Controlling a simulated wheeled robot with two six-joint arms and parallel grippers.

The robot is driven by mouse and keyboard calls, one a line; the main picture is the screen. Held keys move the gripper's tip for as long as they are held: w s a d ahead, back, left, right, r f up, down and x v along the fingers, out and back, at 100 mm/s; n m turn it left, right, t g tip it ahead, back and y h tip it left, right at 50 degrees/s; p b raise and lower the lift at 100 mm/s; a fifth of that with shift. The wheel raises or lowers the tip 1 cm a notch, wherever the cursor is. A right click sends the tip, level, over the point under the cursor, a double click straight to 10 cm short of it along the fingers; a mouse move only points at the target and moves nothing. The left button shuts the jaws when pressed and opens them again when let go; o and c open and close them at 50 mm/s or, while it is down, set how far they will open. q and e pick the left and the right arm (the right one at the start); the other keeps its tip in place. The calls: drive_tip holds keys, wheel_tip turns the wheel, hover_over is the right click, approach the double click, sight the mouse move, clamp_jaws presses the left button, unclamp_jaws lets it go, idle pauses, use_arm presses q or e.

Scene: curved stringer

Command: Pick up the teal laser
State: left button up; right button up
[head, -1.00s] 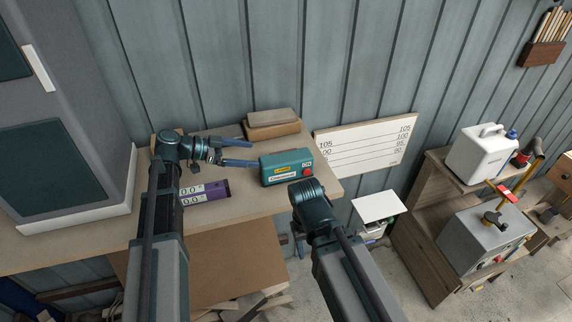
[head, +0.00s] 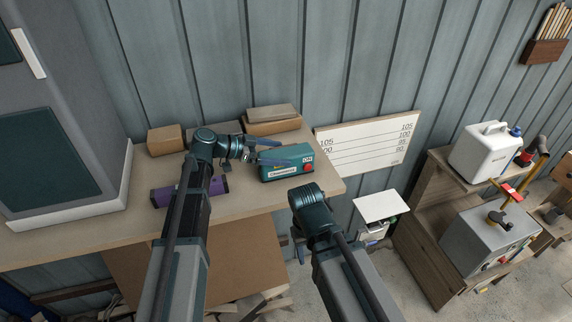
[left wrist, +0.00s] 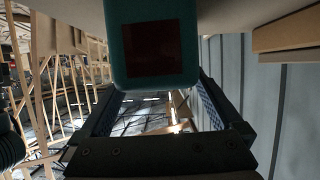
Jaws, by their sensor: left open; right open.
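The teal laser (head: 290,166) is a box with a red button and labels, resting near the right end of the workbench (head: 240,196). My left gripper (head: 275,152) is open at the laser's left end, its blue fingers reaching over the near and far sides of that end. In the left wrist view, the laser's end (left wrist: 152,50) with a dark red panel lies ahead, roughly centred between the open fingers (left wrist: 157,100). Contact cannot be told. My right gripper (head: 298,250) is open, pointing down in front of the bench, largely hidden by its own wrist.
A purple device (head: 163,196) lies left of the laser, partly behind my left arm. Brown blocks (head: 165,140) and a stacked pair (head: 272,122) stand at the back. A white scale board (head: 365,145) leans right of the bench. A grey cabinet (head: 85,90) stands left.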

sight(286, 154)
use_arm(q)
drive_tip(key=x, duration=0.3)
drive_tip(key=shift+d+f+b, duration=0.1)
drive_tip(key=shift+b, duration=0.3)
clamp_jaws()
